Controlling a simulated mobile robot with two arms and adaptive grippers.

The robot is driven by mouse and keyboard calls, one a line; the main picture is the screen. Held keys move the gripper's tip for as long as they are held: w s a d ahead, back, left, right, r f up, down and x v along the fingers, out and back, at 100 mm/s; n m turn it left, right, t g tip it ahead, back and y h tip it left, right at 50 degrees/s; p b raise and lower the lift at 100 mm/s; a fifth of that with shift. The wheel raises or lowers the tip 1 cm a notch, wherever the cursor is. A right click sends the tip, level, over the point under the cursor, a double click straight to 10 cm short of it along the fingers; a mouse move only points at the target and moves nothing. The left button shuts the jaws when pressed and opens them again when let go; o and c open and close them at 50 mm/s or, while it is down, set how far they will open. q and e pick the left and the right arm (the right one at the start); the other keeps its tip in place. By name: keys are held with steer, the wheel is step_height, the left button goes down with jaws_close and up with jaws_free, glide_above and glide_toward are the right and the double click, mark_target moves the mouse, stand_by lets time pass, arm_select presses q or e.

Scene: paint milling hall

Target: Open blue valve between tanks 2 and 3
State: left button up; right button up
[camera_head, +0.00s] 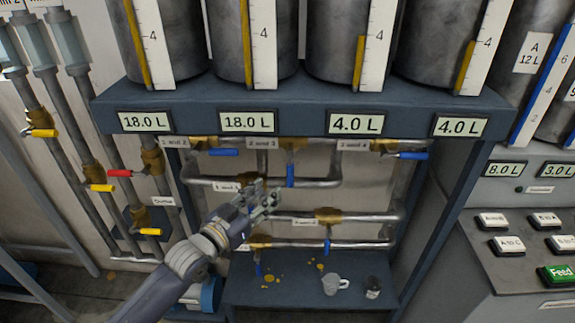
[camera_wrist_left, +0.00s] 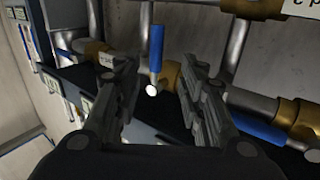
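The label reading "2 and 3" (camera_head: 262,143) is on the upper pipe under the middle tanks. Beside it, a brass valve with a blue handle (camera_head: 290,175) hangs straight down, across the pipe. My left gripper (camera_head: 268,197) is just below and left of this handle. In the left wrist view its fingers (camera_wrist_left: 157,75) are apart with nothing gripped. A blue handle (camera_wrist_left: 156,45) with a pale round end shows in the gap between them, apart from both fingers; I cannot tell for certain which valve it belongs to. My right gripper is in neither view.
Other blue handles are near: one at upper left (camera_head: 223,152), one at upper right (camera_head: 407,155), one lower down (camera_head: 327,245). Pipes cross behind my gripper. A mug (camera_head: 334,284) stands on the lower shelf. A button panel (camera_head: 520,235) is at right.

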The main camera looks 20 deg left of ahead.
mark_target(288, 171)
arm_select(q)
steer(key=p+x, duration=0.1)
steer(key=x, duration=0.2)
steer(key=r+p+x, duration=0.1)
steer(key=x, duration=0.2)
steer(key=r+x, duration=0.1)
steer(key=x, duration=0.2)
steer(key=shift+w+d+p, duration=0.3)
steer(key=shift+d+p, duration=0.1)
steer(key=shift+w+d+f, duration=0.15)
steer(key=shift+w+f, duration=0.05)
steer(key=shift+w, duration=0.3)
jaws_close()
